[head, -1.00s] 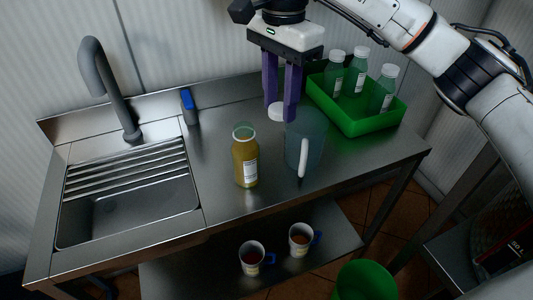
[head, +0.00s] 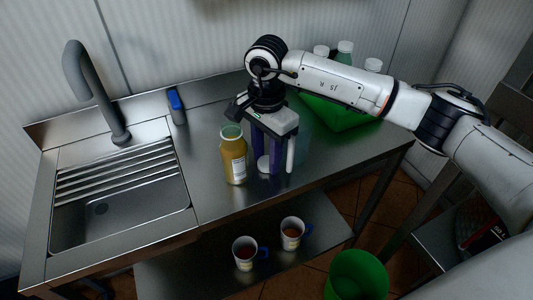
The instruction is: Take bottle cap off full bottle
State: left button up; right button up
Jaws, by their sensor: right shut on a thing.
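The full bottle (head: 234,163), filled with something yellow-brown and bearing a white label, stands upright on the steel counter. Its top shows an open, greenish clear rim with no cap on it. My right gripper (head: 268,166) points down just to the right of the bottle, apart from it. My left gripper is not in view.
A green crate (head: 345,119) holds several capped bottles at the back right. The sink (head: 120,215) is at left, mugs (head: 245,253) below, a green bin (head: 357,276) on the floor.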

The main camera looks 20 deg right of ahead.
jog(key=shift+f, duration=0.15)
jog(key=o, duration=0.9)
jog(key=shift+c, duration=0.2)
